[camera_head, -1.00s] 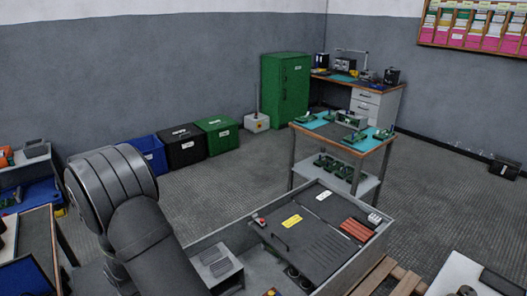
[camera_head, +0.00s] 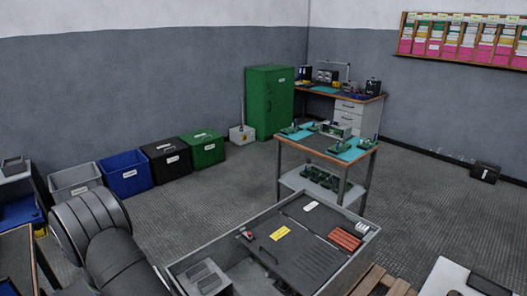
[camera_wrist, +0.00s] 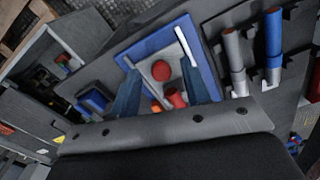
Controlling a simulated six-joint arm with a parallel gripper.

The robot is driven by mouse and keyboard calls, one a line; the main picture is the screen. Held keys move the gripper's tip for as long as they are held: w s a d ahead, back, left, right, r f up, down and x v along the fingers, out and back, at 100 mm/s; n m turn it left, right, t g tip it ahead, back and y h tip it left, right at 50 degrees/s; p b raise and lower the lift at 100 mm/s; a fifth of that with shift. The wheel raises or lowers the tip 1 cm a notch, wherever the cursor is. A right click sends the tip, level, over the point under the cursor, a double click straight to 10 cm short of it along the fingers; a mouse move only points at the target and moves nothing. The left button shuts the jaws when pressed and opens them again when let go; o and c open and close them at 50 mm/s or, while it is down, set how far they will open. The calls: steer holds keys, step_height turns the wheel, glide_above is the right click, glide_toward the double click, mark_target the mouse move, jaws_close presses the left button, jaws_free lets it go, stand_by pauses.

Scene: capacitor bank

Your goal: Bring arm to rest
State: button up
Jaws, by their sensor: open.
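My gripper (camera_wrist: 160,75) shows in the wrist view with its two fingers spread and nothing visible between them. Behind the fingers is a blue-rimmed tray (camera_wrist: 207,62) with red and orange round-ended items (camera_wrist: 161,70) in it. I cannot tell the distance between the fingers and the tray. In the head view only a dark, rounded part of my arm (camera_head: 92,235) shows at the lower left. The gripper itself is outside that view.
An open grey cabinet (camera_head: 345,262) with a dark panel stands at the front centre. A workbench with boards (camera_head: 312,145) is behind it. Grey, blue, black and green bins (camera_head: 125,175) line the left wall. Grey and blue cylinders (camera_wrist: 273,45) stand right of the tray.

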step_height(320, 180, up, 18)
step_height(320, 180, down, 18)
steer(key=w+a, duration=0.8)
steer(key=shift+r, duration=0.35)
step_height(320, 180, up, 16)
steer(key=shift+s+d+f, duration=0.15)
steer(key=shift+f, duration=0.1)
stand_by(0.4)
